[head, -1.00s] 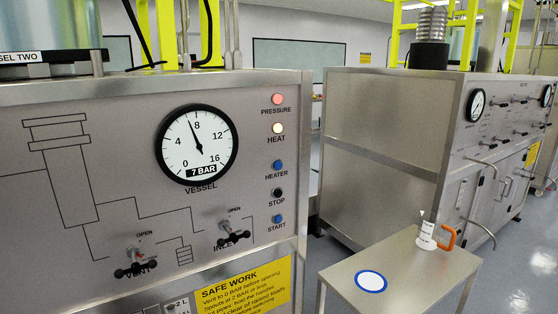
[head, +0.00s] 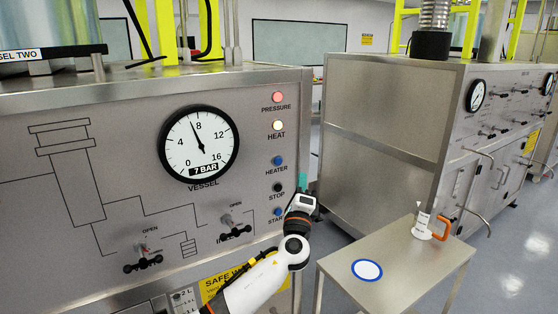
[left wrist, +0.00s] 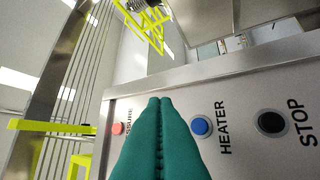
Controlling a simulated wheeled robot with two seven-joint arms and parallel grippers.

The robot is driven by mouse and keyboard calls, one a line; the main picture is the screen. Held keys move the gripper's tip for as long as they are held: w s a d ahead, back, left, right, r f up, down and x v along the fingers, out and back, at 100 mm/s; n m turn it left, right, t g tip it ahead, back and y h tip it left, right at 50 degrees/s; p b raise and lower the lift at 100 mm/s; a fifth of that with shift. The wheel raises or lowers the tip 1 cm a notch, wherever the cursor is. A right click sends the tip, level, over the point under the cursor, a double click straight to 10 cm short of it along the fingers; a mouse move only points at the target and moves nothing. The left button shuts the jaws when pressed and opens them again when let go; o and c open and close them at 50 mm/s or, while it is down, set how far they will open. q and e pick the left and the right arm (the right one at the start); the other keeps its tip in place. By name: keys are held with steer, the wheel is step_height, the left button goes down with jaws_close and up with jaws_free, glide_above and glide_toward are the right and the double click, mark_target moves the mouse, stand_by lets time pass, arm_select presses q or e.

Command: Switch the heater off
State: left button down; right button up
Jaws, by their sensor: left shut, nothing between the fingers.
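The grey vessel panel (head: 100,215) fills the left of the head view. Its blue HEATER button (head: 277,160) sits below the pale, lit-looking HEAT lamp (head: 278,125) and above the black STOP button (head: 277,187). My left gripper (head: 302,183) is shut and empty, its teal fingers upright just right of STOP. In the left wrist view its fingers (left wrist: 160,102) point up the panel, with the HEATER button (left wrist: 200,127) just right of them and STOP (left wrist: 271,122) farther right. The HEAT lamp is hidden there. My right gripper is not in view.
The gauge (head: 199,143) reads 7 BAR. The red PRESSURE lamp (head: 278,97) tops the column. VENT (head: 143,262) and INLET (head: 233,229) valve handles stick out below. A side table (head: 400,285) at right holds a white-and-orange jug (head: 432,227) and a blue-rimmed disc (head: 367,270).

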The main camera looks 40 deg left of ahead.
mark_target(278, 161)
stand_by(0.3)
arm_select(q)
steer(key=w+a+b, duration=0.1)
steer(key=a, duration=0.1)
steer(key=w+a+b, duration=0.1)
steer(key=a, duration=0.2)
steer(key=w+a+b, duration=0.1)
steer(key=a, duration=0.2)
steer(key=shift+w+a+f, duration=0.1)
steer(key=shift+w, duration=0.1)
stand_by(0.4)
stand_by(1.5)
steer(key=shift+w+a+b, duration=0.1)
steer(key=shift+a+b, duration=0.15)
steer(key=shift+b, duration=0.2)
steer(key=shift+a, duration=0.1)
